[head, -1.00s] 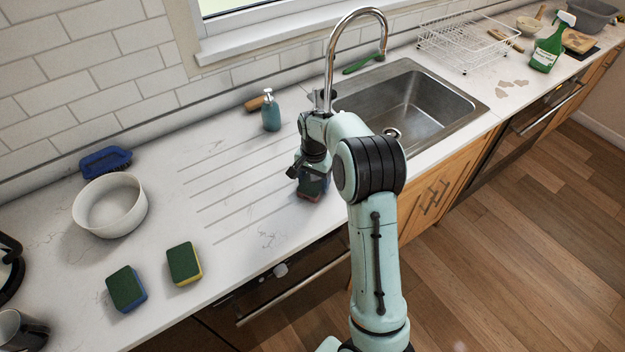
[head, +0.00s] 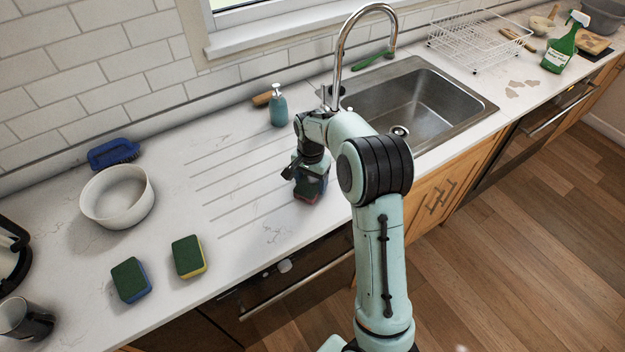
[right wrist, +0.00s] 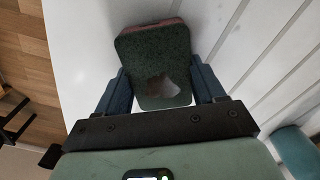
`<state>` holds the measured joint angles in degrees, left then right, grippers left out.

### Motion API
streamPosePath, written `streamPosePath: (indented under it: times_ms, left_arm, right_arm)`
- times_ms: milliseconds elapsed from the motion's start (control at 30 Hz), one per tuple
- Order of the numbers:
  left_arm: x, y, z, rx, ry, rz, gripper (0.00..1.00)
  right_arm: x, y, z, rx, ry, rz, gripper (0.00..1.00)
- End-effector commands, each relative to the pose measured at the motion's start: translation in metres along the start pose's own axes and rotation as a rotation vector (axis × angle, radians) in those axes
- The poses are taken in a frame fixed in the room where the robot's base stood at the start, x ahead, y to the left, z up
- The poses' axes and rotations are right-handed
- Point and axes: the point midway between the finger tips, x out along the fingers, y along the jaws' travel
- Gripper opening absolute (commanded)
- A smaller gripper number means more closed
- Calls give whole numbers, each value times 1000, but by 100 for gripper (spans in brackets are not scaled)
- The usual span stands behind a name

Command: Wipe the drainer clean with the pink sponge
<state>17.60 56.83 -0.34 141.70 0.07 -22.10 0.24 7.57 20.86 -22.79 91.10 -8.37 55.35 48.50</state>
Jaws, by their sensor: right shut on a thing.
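The drainer (head: 218,205) is the grooved part of the white counter, left of the sink. My right gripper (head: 309,172) points down at the drainer's right front part. It is shut on the pink sponge (head: 308,195), which has a dark green scouring top and a pink lower layer. In the right wrist view, the sponge (right wrist: 150,52) sits between both fingers, with a pale patch on its green face. The sponge is at or very near the surface; I cannot tell if it touches. I see no clear dirt on the visible grooves. My left gripper is not in view.
Blue-green (head: 131,279) and yellow-green (head: 189,257) sponges lie front left, near a white bowl (head: 117,197) and blue brush (head: 113,152). A soap bottle (head: 278,106) stands behind the drainer. The sink (head: 425,105), tap (head: 338,60) and dish rack (head: 480,40) are right.

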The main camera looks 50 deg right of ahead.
Motion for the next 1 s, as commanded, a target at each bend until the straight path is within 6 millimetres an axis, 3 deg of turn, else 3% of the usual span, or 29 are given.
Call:
streamPosePath:
  times_ms: [267, 700, 1000]
  left_arm:
    - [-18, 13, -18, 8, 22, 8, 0]
    - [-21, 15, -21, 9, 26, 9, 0]
    - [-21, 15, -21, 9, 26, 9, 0]
  right_arm:
    - [-31, -3, 0, -2, 1, -6, 58]
    - [-71, -1, -1, -2, 3, -3, 58]
    - [-80, 0, 0, -1, 1, -1, 58]
